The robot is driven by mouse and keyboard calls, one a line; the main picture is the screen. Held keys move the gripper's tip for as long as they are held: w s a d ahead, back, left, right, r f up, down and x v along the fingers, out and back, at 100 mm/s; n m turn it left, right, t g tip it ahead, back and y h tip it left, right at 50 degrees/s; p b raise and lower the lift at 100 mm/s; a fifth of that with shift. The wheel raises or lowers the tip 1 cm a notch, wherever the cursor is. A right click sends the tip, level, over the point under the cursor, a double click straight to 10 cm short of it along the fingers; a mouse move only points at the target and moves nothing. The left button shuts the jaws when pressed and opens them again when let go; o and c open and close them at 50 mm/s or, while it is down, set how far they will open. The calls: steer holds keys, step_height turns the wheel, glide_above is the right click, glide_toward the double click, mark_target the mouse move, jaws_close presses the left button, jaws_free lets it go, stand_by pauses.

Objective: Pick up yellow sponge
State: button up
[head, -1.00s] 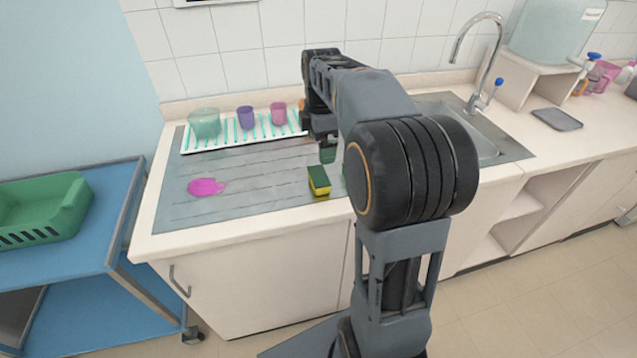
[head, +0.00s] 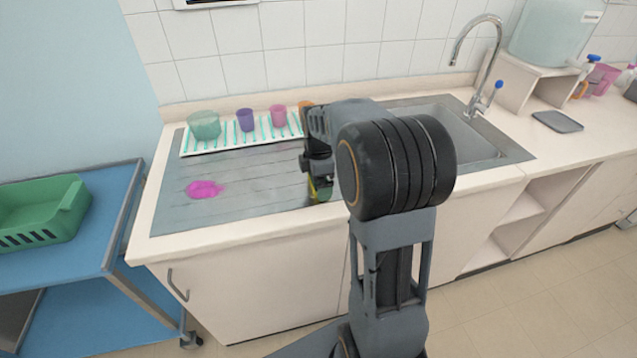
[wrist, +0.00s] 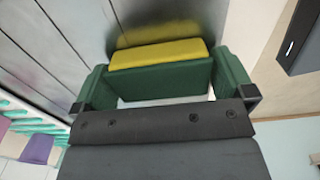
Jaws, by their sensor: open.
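The yellow sponge (wrist: 160,54) with a dark green layer (wrist: 160,80) lies on the grey draining surface. In the wrist view it sits between the two green fingers of my gripper (wrist: 165,90), with a gap on each side. My gripper is open and not closed on it. In the head view the sponge (head: 314,188) is mostly hidden behind my gripper (head: 322,190) and arm, with only a sliver of yellow showing.
A white rack (head: 190,151) with a green bowl (head: 204,125), a purple cup (head: 245,118) and a pink cup (head: 278,115) stands behind. A magenta spill (head: 204,189) lies to the left. The sink (head: 450,120) and tap (head: 484,80) are to the right.

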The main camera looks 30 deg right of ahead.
steer(key=shift+f, duration=0.15)
steer(key=shift+c, duration=0.4)
steer(key=c, duration=0.5)
steer(key=shift+c, duration=0.2)
steer(key=shift+r, duration=0.7)
steer(key=s+d+r, duration=0.5)
steer(key=s+r, duration=0.6)
steer(key=s, duration=0.2)
steer(key=shift+r, duration=0.3)
